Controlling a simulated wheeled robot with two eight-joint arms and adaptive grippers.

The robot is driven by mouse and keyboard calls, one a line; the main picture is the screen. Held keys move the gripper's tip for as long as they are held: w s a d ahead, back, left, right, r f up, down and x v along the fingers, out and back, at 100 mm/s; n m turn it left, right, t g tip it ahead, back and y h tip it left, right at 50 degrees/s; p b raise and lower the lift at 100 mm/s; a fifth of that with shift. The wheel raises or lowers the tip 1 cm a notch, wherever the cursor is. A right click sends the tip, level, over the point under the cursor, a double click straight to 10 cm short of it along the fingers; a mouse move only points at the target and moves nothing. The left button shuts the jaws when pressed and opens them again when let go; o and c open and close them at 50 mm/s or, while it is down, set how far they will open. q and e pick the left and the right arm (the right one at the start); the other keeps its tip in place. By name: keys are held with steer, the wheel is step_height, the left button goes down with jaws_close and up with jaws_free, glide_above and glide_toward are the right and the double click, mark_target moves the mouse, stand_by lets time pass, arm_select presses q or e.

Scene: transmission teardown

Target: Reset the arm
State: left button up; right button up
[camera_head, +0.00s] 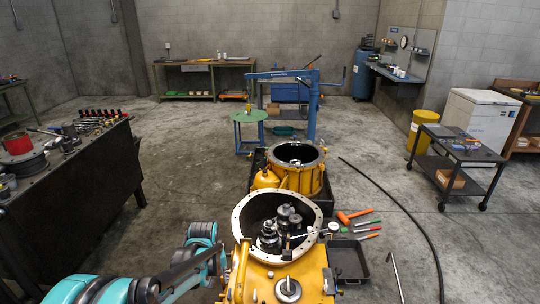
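My teal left arm comes in from the lower left. Its dark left gripper (214,262) is beside the left side of the yellow transmission housing (260,284), and the frame does not show clearly whether its fingers are apart. I see nothing held in it. The housing has a wide round flange (240,214), open at the top, with dark gears and shafts (284,222) inside. My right arm and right gripper do not show.
A second yellow housing (318,180) stands behind. A black tray (348,260) and hand tools, including an orange hammer (354,216), lie to the right. A hose (400,206) crosses the floor. A dark workbench (92,180) is left, a cart (456,160) right.

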arm_select(q)
steer(key=s+r+m+t, duration=0.2)
steer(key=s+r, duration=0.8)
steer(key=s+r+m+t, duration=0.1)
steer(key=s+t, duration=0.2)
steer(key=s, duration=0.8)
steer(key=shift+s+a+r+m, duration=0.25)
steer(key=shift+s+r+m, duration=0.05)
steer(key=shift+r+m, duration=0.1)
